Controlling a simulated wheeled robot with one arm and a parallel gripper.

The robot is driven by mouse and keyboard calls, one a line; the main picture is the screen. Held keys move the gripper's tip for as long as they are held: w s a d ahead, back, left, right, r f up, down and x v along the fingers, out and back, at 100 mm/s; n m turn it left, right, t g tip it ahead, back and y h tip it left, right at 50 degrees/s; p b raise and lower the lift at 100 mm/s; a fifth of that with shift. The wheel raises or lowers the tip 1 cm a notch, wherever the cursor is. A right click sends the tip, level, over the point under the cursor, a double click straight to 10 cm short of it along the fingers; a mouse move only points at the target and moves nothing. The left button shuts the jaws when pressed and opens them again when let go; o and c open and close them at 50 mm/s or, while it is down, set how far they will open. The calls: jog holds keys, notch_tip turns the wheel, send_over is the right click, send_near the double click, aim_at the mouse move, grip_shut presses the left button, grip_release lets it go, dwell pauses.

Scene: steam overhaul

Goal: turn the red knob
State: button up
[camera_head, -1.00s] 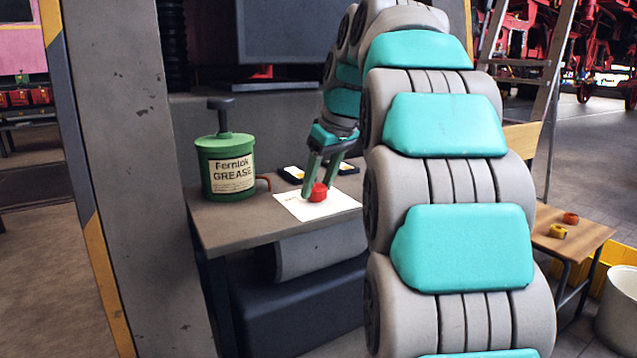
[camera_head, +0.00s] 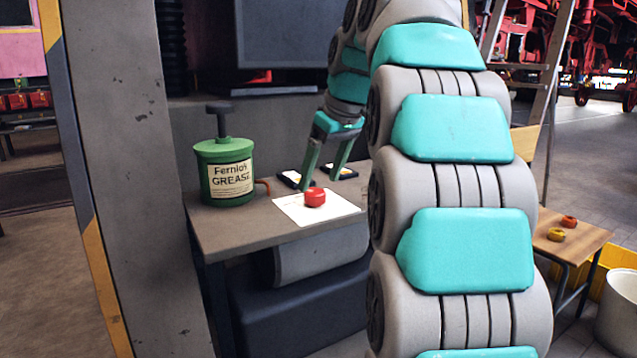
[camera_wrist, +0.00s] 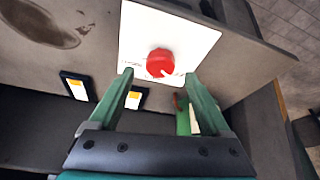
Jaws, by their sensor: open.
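The red knob (camera_head: 315,197) sits on a white plate (camera_head: 290,209) on the grey bench top. In the wrist view the knob (camera_wrist: 160,63) has a pale mark at its lower right edge, and the white plate (camera_wrist: 195,35) lies around it. My gripper (camera_head: 322,183) is open and empty, just behind and above the knob, apart from it. In the wrist view my gripper's fingers (camera_wrist: 158,75) are spread wide, with the knob ahead between and beyond their tips.
A green grease can (camera_head: 226,170) stands left on the bench (camera_head: 235,230). Two small dark items with pale labels lie behind the plate, one of them (camera_wrist: 78,88) left of my fingers. A grey post (camera_head: 140,170) stands at left. A stool (camera_head: 575,240) is at right.

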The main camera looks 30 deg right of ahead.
jog(key=p+v, duration=0.2)
jog(key=v, duration=0.2)
jog(key=shift+s+r, duration=0.15)
jog(key=shift+r, duration=0.2)
